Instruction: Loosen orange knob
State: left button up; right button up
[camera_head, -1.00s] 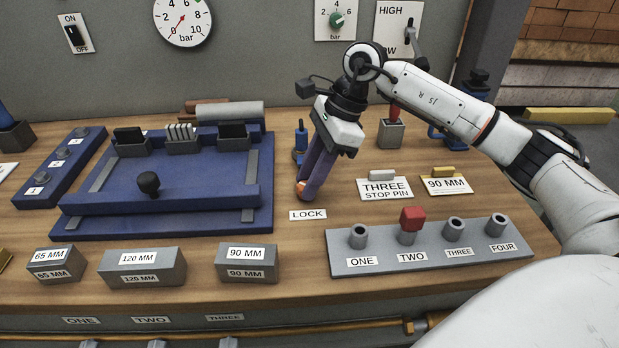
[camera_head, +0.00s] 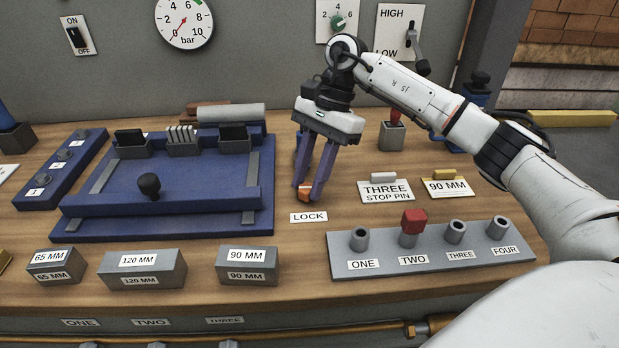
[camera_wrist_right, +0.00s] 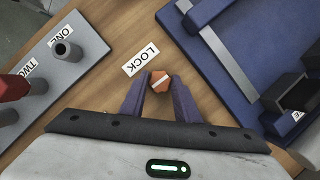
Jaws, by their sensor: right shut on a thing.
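The orange knob (camera_head: 305,192) stands on the wooden bench behind the LOCK label (camera_head: 308,217), just right of the blue fixture. In the right wrist view the orange knob (camera_wrist_right: 160,82) shows a pale line across its top and sits between the fingertips. My right gripper (camera_head: 307,190) points down from above, its purple fingers shut on the knob from two sides. It also shows in the right wrist view (camera_wrist_right: 159,88). My left gripper is in neither view.
The blue fixture (camera_head: 200,222) with a black ball handle (camera_head: 148,184) lies to the left. A grey four-post block (camera_head: 400,262) with a red cap (camera_head: 413,220) stands front right. Labelled grey blocks (camera_head: 247,265) line the front edge.

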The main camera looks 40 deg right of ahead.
dwell(0.3)
jog(key=o, duration=1)
jog(key=shift+o, duration=0.2)
jog(key=v, duration=1)
jog(key=shift+r, duration=0.2)
